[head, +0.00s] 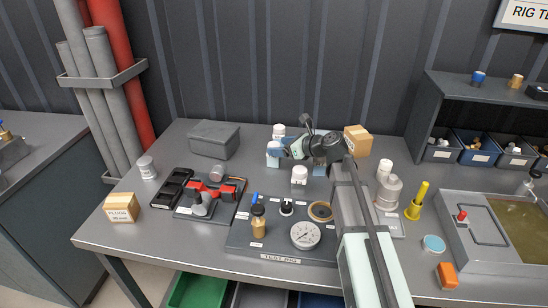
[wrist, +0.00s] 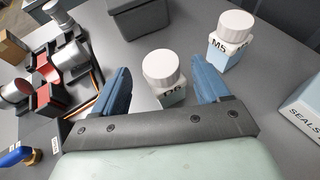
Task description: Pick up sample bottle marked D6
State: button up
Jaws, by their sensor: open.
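A second similar bottle, marked M5 (wrist: 230,40), stands just beyond the right finger in the wrist view.
A grey box (head: 214,139) stands left of the bottles. A cardboard box (head: 357,139) stands behind my wrist. A white-capped bottle (head: 300,176) stands nearer the front, behind the test rig board (head: 245,238).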

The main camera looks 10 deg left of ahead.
aim_at(277, 146)
jog(key=x, duration=0.3)
jog(key=shift+w+a+f, duration=0.1)
jog(key=shift+w+a, duration=0.1)
jog(key=c, duration=1.1)
